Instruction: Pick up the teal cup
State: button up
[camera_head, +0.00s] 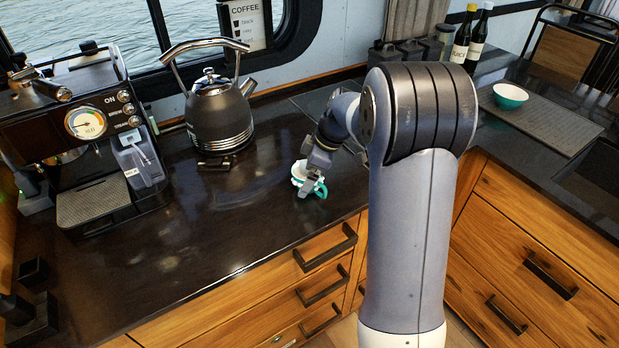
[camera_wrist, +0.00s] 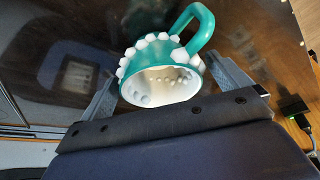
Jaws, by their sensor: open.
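The teal cup (camera_head: 318,188) stands on the dark counter in front of my arm, with white knobs around it and a teal handle. In the wrist view the teal cup (camera_wrist: 135,76) shows its white inside and its handle pointing up and right. My gripper (camera_head: 306,178) is down at the cup, partly covering it in the head view. In the wrist view my gripper (camera_wrist: 168,88) is open, with one finger on the left side of the cup and one on the right. I cannot tell whether either finger touches it.
A black kettle (camera_head: 219,118) stands behind and left of the cup. A coffee machine (camera_head: 95,150) is at the far left. A teal bowl (camera_head: 510,96) sits on a mat (camera_head: 555,126) at the right, near two bottles (camera_head: 472,40).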

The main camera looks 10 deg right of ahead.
jog(key=shift+w+a+f, duration=0.1)
jog(key=shift+a+f, duration=0.15)
jog(key=shift+f, duration=0.35)
jog(key=shift+c, duration=0.6)
jog(key=c, duration=1)
